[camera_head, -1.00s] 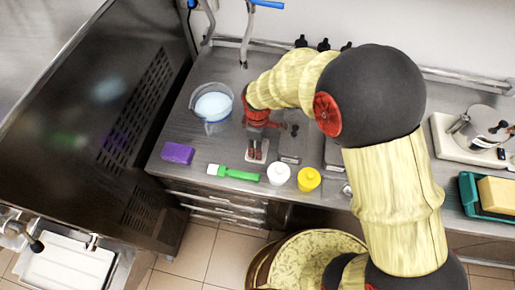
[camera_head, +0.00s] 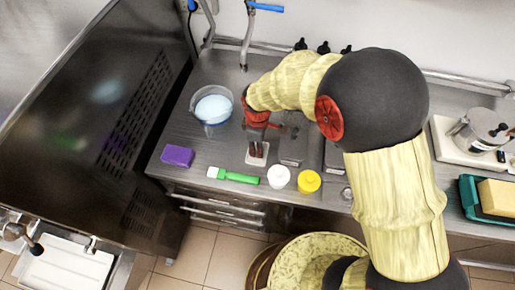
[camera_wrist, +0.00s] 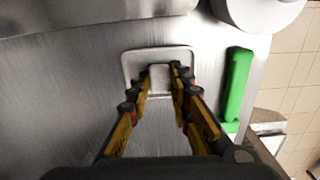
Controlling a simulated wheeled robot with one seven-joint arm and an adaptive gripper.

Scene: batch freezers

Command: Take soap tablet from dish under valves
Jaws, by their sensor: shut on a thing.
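The soap dish (camera_head: 250,162) is a small pale rectangular tray on the steel counter, beneath my gripper (camera_head: 257,152). In the wrist view the dish (camera_wrist: 131,64) lies flat, with its raised rim showing around the fingertips. My gripper (camera_wrist: 160,80) is shut on the soap tablet (camera_wrist: 160,76), a small whitish block between the two fingertips. The tablet is over the dish; whether it still touches it I cannot tell. In the head view the fingers hide the tablet. Black valve knobs (camera_head: 322,44) are on the back wall.
A purple sponge (camera_head: 177,156) lies left. A bucket of bluish liquid (camera_head: 213,107) stands behind left. Grey trays (camera_head: 294,150) are right of the dish.

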